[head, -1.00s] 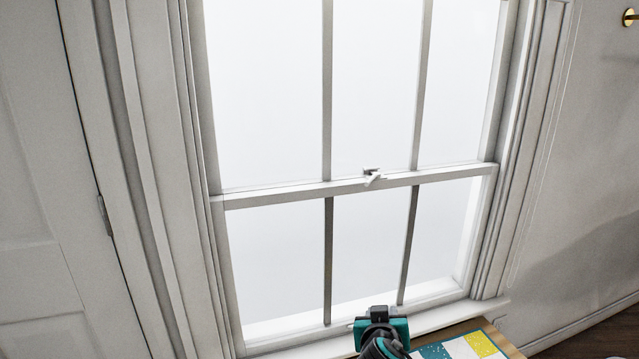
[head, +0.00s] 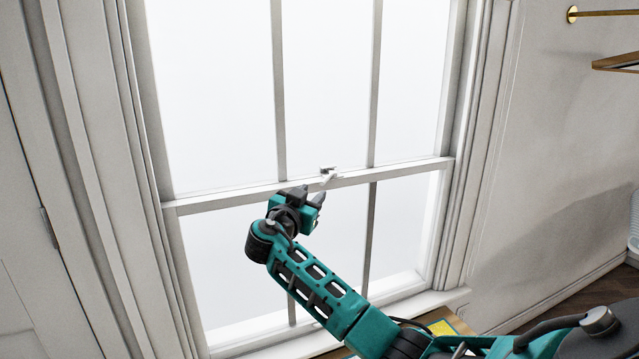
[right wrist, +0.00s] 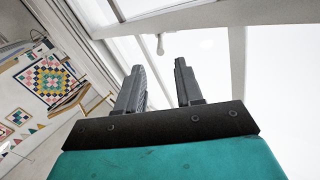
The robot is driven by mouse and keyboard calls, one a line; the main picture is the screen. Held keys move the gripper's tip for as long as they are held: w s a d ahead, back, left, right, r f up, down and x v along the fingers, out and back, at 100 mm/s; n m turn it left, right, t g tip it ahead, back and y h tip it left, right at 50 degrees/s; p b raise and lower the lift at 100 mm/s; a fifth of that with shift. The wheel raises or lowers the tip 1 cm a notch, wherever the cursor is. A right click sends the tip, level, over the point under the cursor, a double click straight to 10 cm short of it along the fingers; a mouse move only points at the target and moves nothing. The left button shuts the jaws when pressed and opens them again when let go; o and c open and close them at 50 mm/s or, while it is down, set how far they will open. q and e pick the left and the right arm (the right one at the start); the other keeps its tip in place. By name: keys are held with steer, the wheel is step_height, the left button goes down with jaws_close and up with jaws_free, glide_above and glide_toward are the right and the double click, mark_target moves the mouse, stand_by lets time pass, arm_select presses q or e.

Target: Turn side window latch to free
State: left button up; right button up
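The small white window latch (head: 328,175) sits on the meeting rail (head: 400,171) of the tall white sash window. Its lever slants down and to the left in the head view. In the right wrist view the latch (right wrist: 160,45) hangs beyond and between my fingertips. My right gripper (head: 311,193) is raised in front of the window, just below and left of the latch. It also shows in the right wrist view (right wrist: 159,66), fingers apart with nothing between them. A gap seems to remain between the fingers and the lever. My left gripper is not in view.
The window frame and sill (head: 430,302) surround the panes. A wooden surface with a yellow patch (head: 441,328) lies below, partly hidden by my arm. A brass rail (head: 605,13) and a wooden shelf (head: 618,62) are on the right wall. Quilted pieces (right wrist: 45,80) hang at left in the wrist view.

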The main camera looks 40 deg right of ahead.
mark_target(322, 185)
steer(key=x, duration=0.7)
steer(key=shift+w+d, duration=0.15)
steer(key=shift+d, duration=0.1)
steer(key=shift+c, duration=0.4)
jaws_close()
steer(key=shift+f, duration=0.1)
stand_by(0.6)
